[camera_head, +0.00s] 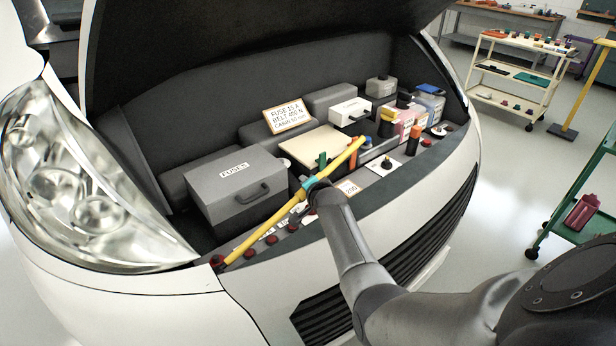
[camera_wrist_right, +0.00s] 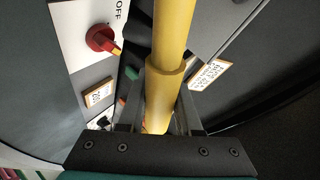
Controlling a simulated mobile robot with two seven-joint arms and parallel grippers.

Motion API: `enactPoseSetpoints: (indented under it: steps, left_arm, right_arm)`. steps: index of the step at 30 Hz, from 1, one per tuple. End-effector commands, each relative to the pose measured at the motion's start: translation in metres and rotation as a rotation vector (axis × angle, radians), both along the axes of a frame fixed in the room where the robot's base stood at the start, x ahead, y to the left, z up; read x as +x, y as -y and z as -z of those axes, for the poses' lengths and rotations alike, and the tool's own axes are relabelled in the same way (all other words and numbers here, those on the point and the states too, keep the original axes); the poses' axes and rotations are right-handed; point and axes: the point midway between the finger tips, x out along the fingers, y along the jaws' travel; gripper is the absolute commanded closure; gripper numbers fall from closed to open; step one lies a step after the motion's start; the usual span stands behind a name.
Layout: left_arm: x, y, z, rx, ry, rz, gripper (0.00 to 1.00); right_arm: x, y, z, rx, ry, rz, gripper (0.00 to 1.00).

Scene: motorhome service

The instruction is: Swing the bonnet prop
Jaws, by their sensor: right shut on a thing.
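The bonnet prop is a yellow rod (camera_head: 258,237) lying slantwise across the front of the engine bay, under the raised bonnet (camera_head: 230,30). Its lower left end is at the front ledge near a red cap, and its other end points up and right over the bay. My right gripper (camera_head: 312,188) is shut on the rod near its middle. In the right wrist view the rod (camera_wrist_right: 171,35) runs up between the two fingers of my gripper (camera_wrist_right: 158,120), with a thicker sleeve at the grip. My left gripper is not in view.
A grey fuse box (camera_head: 235,185) with a handle sits close behind the rod. Bottles and caps stand at the bay's right. A red rotary switch (camera_wrist_right: 102,39) marked OFF shows beside the rod. A white trolley (camera_head: 515,75) and green cart (camera_head: 585,185) stand at right.

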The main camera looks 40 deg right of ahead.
Motion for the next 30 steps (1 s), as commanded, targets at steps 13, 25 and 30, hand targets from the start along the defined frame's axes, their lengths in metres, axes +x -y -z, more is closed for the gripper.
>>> enactPoseSetpoints:
  steps: [13, 25, 30]
  left_arm:
    - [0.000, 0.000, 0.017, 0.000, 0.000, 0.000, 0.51]
    - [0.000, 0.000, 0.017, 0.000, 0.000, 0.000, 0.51]
    - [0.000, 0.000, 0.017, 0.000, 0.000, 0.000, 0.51]
  right_arm:
    - [0.005, -0.011, 0.031, 0.096, -0.009, 0.005, 1.00]
    - [0.006, -0.012, 0.031, 0.098, -0.009, 0.004, 0.60]
    - [0.006, -0.012, 0.030, 0.098, -0.008, 0.004, 0.41]
